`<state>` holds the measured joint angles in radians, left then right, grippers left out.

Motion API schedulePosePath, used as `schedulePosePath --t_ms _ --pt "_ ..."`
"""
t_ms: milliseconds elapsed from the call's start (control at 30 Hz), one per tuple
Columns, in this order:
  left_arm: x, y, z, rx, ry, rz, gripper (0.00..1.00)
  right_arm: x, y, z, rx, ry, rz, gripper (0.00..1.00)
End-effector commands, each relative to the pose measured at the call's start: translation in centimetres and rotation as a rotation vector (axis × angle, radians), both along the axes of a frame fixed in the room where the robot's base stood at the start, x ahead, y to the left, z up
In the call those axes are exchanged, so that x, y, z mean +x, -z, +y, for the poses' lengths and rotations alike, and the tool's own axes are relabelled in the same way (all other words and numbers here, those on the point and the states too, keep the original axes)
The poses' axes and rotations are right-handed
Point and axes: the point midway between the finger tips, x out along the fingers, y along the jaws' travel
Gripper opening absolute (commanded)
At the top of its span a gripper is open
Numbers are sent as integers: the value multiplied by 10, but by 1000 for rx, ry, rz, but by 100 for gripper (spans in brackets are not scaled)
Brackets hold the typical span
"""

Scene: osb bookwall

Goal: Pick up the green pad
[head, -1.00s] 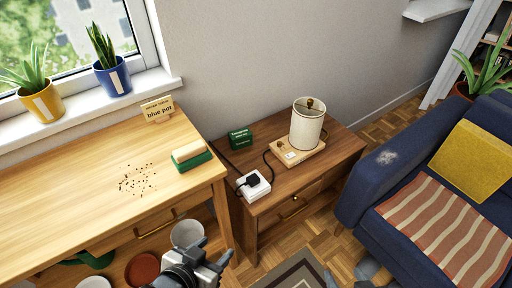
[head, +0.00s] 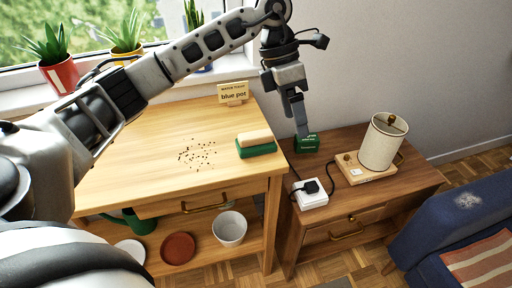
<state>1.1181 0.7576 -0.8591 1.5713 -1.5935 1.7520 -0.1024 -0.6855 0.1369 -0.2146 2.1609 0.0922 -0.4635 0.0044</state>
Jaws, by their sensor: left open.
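A small dark green block with pale lettering (head: 308,145) stands at the back left of the brown side table (head: 345,205). A green pad with a tan, wood-like top (head: 256,145) lies on the light wooden desk, near its right edge. My left gripper (head: 302,132) points down from above, its fingertips in front of the lettered block in the picture and hiding part of it. It is open, seen nearly edge-on, with nothing visible between its fingers. I cannot tell whether it touches the block. My right gripper is not in view.
On the side table are a lamp (head: 383,142) and a white socket box (head: 310,195) with a black plug and cord. Potted plants line the windowsill. A blue sofa (head: 440,225) stands right.

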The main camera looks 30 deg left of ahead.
Motion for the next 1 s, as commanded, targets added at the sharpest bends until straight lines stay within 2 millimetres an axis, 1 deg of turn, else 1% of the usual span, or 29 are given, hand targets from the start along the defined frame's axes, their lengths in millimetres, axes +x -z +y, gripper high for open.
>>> schedulePosePath --t_ms 33,100,200,233,267,367,600,700,800,1000 --pt "7 -13 31 115 -28 -24 80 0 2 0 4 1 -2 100" --pt "10 -28 62 235 -66 -32 80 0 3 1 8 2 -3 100" --pt "10 -42 88 332 -103 -32 80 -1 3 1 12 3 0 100" --pt "9 -42 92 347 -109 -30 80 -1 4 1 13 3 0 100" --pt "9 -41 95 359 -114 -28 80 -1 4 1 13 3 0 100" --pt "8 -27 97 369 -116 -24 80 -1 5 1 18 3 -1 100" --pt "8 24 96 367 -115 -24 80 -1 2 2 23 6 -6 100" --pt "8 41 96 365 -114 -26 80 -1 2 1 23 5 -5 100" --pt "8 53 96 365 -115 -27 80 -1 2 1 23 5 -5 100" --pt "8 65 95 364 -115 -28 80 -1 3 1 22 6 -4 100"
